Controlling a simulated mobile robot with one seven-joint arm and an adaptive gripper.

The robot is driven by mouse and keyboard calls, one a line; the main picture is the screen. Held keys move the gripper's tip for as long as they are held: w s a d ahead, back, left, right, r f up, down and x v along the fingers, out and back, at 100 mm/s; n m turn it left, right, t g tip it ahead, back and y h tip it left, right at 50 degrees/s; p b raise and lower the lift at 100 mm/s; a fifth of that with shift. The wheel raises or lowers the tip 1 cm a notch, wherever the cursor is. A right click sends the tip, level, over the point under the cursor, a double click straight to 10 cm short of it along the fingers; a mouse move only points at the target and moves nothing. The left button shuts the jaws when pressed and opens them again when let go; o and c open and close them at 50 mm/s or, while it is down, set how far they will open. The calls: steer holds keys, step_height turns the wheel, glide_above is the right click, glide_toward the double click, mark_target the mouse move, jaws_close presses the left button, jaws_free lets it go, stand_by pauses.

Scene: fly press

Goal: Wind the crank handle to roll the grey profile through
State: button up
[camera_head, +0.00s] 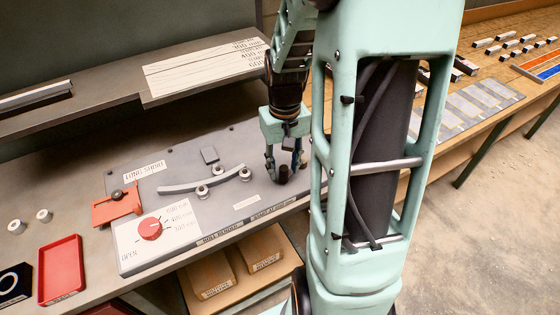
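The grey profile (226,176) is a curved bar lying on the grey machine plate, between and against several small round rolls (203,191). A short dark upright knob (283,174), which looks like the crank handle's grip, stands at the plate's right part. My gripper (285,170) points down over the knob, with its fingers apart on either side of it. A gap seems to show between knob and fingers; contact is hard to tell at this size. The rest of the crank is hidden behind my gripper and arm.
A red dial (150,229) sits on a white scale panel at the front left, with an orange bracket (117,206) behind it. A red tray (61,270) lies further left. A raised shelf (110,88) runs behind. My arm blocks the view right of the plate.

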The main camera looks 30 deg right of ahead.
steer(key=shift+f, duration=0.45)
steer(key=shift+c, duration=0.4)
jaws_close()
